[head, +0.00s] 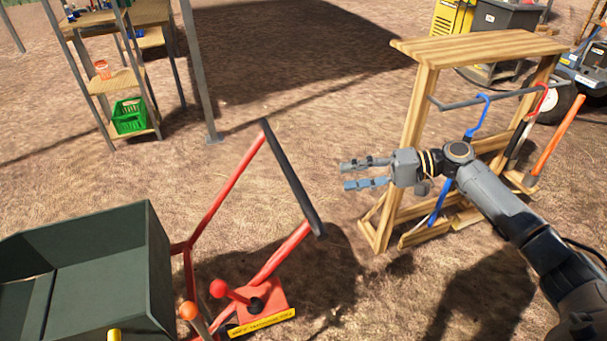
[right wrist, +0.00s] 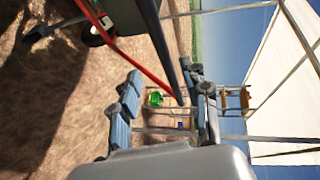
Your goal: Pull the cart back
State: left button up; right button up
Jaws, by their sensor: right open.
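The cart has a dark green tub (head: 95,285) at the lower left of the head view, with a red tube frame (head: 226,189) rising to a black handle bar (head: 292,182). My right gripper (head: 346,175) is open and empty, a short way right of the bar, with its fingers pointing left at it. In the right wrist view, the black bar (right wrist: 165,50) runs into the space beyond and between the two open fingers (right wrist: 161,82), and it looks apart from them. My left gripper is not in view.
A wooden tool rack (head: 408,140) with hanging tools stands close behind and right of my right gripper. A red lever (head: 232,292) is on the cart's front unit. A shelf with a green crate (head: 130,115) stands at upper left. Bare ground lies between.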

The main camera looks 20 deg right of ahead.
jog(key=p, duration=0.1)
send_near(296, 186)
jog(key=w+a+f, duration=0.1)
jog(key=w+a, duration=0.1)
jog(key=x, duration=0.2)
jog(key=p+x, duration=0.1)
jog(key=x, duration=0.3)
jog(key=shift+w+a+f, duration=0.15)
jog(key=shift+a+f, duration=0.05)
jog(key=shift+f, duration=0.2)
jog(key=shift+w+a+f, duration=0.2)
jog(key=shift+w+a, duration=0.05)
jog(key=shift+a, duration=0.2)
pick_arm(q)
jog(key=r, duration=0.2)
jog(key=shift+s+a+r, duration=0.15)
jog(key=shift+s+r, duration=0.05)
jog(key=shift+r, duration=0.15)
pick_arm(e)
grip_shut()
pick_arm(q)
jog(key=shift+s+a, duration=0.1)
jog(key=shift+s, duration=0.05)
